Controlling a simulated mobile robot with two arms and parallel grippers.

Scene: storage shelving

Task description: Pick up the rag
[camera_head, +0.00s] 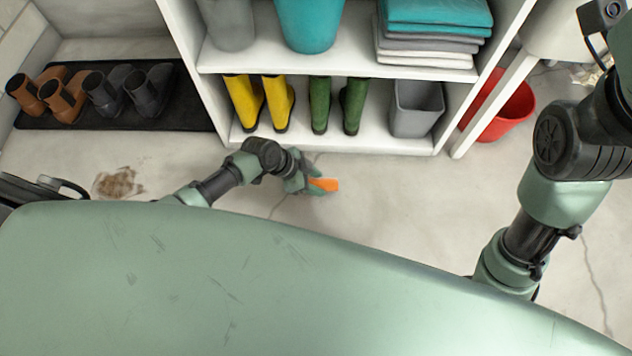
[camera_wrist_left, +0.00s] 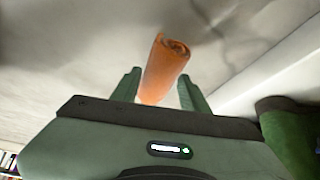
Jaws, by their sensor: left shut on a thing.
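The rag is an orange, rolled-up cloth (camera_head: 324,184). In the head view it sticks out at the tip of my left gripper (camera_head: 308,182), low in front of the shelf. In the left wrist view the orange roll (camera_wrist_left: 164,69) sits between the two green fingers of my left gripper (camera_wrist_left: 158,88), which is shut on it. Its rolled end points away from the palm. In the head view my right arm comes in at the right edge, but its gripper is out of view.
A white shelf (camera_head: 330,146) holds yellow boots (camera_head: 243,102), green boots (camera_head: 352,105), a grey bin (camera_head: 416,108) and folded towels (camera_head: 436,15). A red bucket (camera_head: 508,108) stands right of it. Shoes sit on a black mat (camera_head: 185,118) at left. A brown stain (camera_head: 118,183) marks the floor.

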